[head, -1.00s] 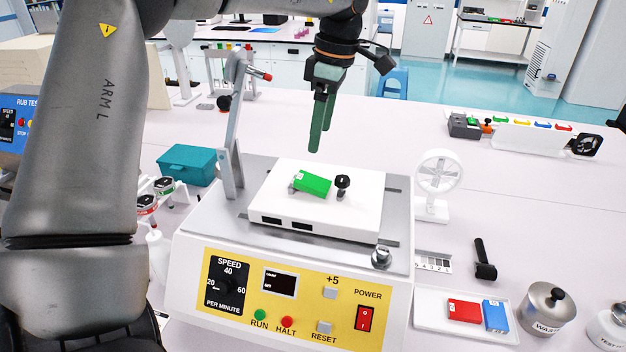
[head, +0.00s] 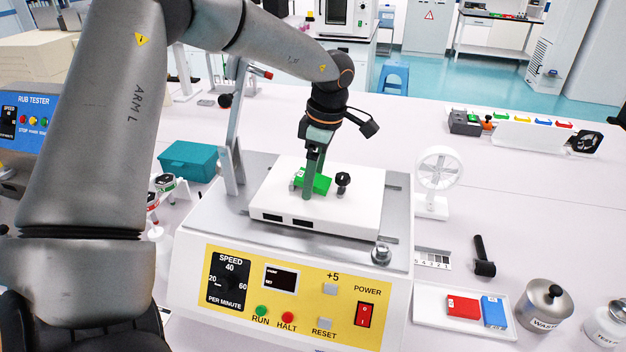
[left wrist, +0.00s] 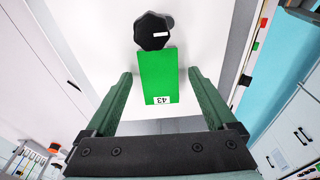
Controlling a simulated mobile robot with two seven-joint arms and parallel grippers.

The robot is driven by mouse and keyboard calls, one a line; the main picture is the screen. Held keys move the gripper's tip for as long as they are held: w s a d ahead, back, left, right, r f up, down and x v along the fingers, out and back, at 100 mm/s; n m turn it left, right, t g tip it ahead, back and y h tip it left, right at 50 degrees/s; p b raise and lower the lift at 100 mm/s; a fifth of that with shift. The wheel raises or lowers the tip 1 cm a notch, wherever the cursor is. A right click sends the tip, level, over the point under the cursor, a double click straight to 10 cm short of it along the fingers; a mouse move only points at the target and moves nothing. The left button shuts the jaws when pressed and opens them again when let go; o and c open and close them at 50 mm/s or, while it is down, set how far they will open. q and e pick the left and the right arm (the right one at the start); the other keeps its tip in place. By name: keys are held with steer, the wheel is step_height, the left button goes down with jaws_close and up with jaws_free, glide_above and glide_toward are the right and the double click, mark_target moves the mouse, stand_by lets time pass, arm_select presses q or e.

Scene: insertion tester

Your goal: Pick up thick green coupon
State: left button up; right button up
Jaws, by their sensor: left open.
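The green coupon (head: 322,183) is a thick block on the white plate (head: 357,216) of the tester, left of a black knob (head: 343,179). In the left wrist view the green coupon (left wrist: 158,74) shows a label with 43 and its far end is by the knob (left wrist: 153,31). My left gripper (head: 309,190) is open above the plate, its fingers at the coupon and hiding part of it. In the left wrist view the left gripper (left wrist: 160,80) has one finger on each side of the coupon, with gaps. My right gripper is not in view.
A grey upright lever (head: 233,135) stands left of the plate. A small white fan (head: 437,170) is to the right. A white tray (head: 430,308) with a red block (head: 464,306) and a blue block (head: 494,312) lies at the front right. A teal box (head: 187,160) is at the left.

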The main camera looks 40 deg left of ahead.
arm_select(q)
jaws_close()
stand_by(0.6)
steer(key=shift+r, duration=0.1)
